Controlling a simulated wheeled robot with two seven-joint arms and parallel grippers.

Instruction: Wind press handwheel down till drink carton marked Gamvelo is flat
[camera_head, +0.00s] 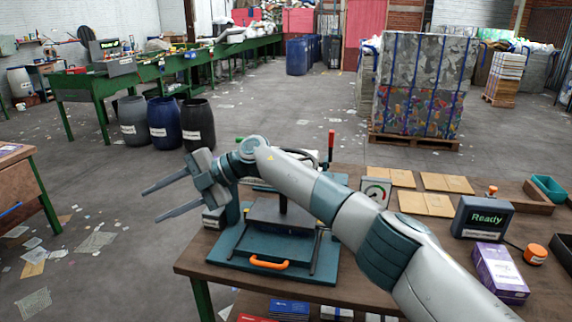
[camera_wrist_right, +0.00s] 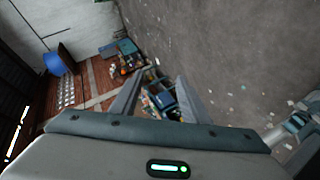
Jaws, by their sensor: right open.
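A press with a teal base (camera_head: 275,255) stands on the brown table. Its dark plate (camera_head: 270,214) is low over the base, and an orange handle (camera_head: 268,263) shows at the front. The handwheel (camera_head: 303,156) is mostly hidden behind my right arm; its red knob (camera_head: 331,143) stands up beyond it. A purple carton (camera_head: 498,272) lies on the table at the right; its name is too small to read. I cannot tell whether a carton is under the plate. My right gripper (camera_head: 152,204) is open and empty, left of the press; its fingers (camera_wrist_right: 157,98) show spread in the wrist view. My left gripper is not in view.
A dial gauge (camera_head: 376,191) and a display reading Ready (camera_head: 484,218) stand on the table. Cardboard pieces (camera_head: 426,203) lie behind, and an orange button (camera_head: 536,254) is at the right. Several barrels (camera_head: 166,123) stand on the floor beyond my gripper.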

